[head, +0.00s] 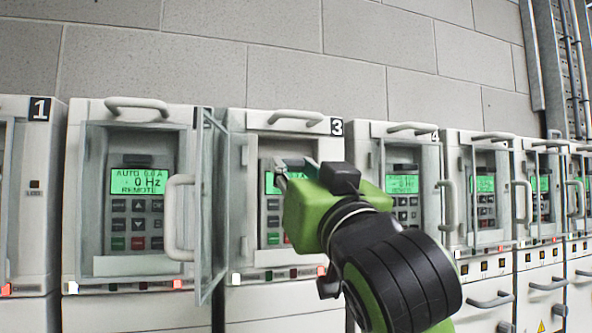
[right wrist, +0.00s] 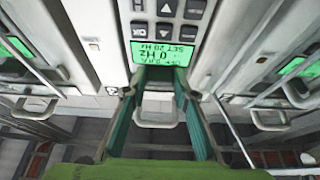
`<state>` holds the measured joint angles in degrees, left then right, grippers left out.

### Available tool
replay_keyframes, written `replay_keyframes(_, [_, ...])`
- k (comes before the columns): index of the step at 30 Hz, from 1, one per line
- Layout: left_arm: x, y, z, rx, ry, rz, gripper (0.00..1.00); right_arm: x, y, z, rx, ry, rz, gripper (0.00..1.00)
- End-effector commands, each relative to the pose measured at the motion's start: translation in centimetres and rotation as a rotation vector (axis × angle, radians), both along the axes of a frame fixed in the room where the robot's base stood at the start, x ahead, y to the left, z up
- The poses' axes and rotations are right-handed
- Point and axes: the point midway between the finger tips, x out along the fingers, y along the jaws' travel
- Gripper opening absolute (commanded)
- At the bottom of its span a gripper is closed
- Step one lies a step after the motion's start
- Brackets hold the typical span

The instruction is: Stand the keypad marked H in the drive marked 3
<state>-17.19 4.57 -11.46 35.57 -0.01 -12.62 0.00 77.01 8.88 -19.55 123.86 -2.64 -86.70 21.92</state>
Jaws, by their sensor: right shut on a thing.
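The drive marked 3 (head: 336,128) is in the middle of the head view, its front recess uncovered. A grey keypad (head: 273,222) with a green display stands upright at this recess; I cannot tell if it is fully seated. My right gripper (head: 282,172) is shut on its display end and covers its right side. In the right wrist view, the keypad (right wrist: 163,29) is upside down with its display between the fingertips (right wrist: 160,72). A letter H (right wrist: 138,5) shows beside its keys. My left gripper is not in view.
A glass door (head: 211,215) stands open between drive 3 and the drive on its left, which holds another keypad (head: 138,205). The drive marked 4 (head: 434,136) and more drives with keypads stand to the right. A bar handle (head: 295,117) sits above drive 3's recess.

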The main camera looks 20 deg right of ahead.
Motion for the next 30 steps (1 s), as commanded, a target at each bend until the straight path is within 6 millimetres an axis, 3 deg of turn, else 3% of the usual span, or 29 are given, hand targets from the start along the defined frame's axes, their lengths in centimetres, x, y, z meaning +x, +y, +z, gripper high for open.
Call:
replay_keyframes(3, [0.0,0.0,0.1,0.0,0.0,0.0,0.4,-0.1,0.0,0.1,0.0,-0.002,0.0,0.07])
replay_keyframes(4, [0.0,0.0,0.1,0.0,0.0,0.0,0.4,-0.1,0.0,0.1,0.0,-0.003,0.0,0.31])
replay_keyframes(6, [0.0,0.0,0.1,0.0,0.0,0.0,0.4,-0.1,0.0,0.1,0.0,-0.002,0.0,0.46])
replay_keyframes(18, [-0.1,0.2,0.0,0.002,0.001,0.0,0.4,-0.4,0.0,-0.1,0.0,-0.001,0.001,0.46])
replay_keyframes(30, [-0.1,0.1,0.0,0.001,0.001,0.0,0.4,-5.7,-0.2,-2.2,0.001,-0.004,0.001,0.46])
